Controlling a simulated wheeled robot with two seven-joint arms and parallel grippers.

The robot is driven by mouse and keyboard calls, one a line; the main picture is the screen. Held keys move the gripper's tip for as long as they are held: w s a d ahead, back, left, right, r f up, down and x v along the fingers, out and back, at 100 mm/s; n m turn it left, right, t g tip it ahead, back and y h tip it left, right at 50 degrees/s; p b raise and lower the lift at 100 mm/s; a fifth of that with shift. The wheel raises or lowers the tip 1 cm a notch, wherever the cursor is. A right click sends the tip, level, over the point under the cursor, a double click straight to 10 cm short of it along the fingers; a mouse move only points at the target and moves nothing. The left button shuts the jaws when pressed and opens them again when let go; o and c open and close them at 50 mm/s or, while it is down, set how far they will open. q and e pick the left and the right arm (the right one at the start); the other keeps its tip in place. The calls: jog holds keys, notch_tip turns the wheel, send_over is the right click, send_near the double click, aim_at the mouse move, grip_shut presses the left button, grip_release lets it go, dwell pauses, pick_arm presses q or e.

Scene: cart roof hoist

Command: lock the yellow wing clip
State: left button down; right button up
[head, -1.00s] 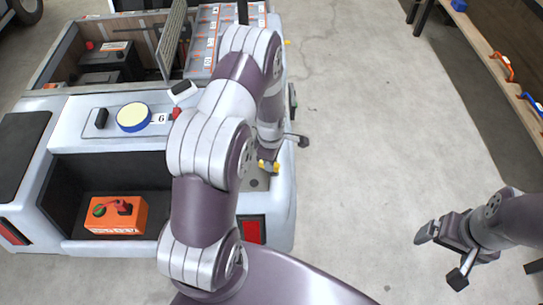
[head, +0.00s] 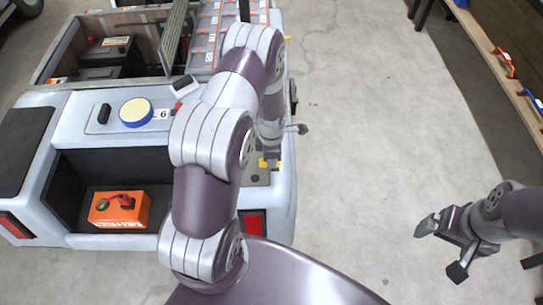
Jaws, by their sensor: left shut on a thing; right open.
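The yellow wing clip (head: 262,162) shows only in part at the rear right corner of the white cart (head: 282,205). My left arm covers much of it. My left gripper (head: 268,160) is at the clip, pointing down, and is shut on it; its fingertips are mostly hidden behind my own arm. Whether the clip is turned to its locked position cannot be told from here. My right gripper (head: 440,250) is open and empty, over the bare floor at the right, well away from the cart.
An orange box (head: 120,209) lies in the cart's open rear bay. A wooden shelf (head: 490,50) with coloured handles runs along the right. The floor between is clear.

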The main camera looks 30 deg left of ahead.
pick_arm(q)
jog(key=c, duration=1)
grip_release()
jog(key=shift+o, duration=0.2)
notch_tip(320, 180, up, 13)
jog(key=p, duration=0.1)
jog(key=shift+f, duration=0.1)
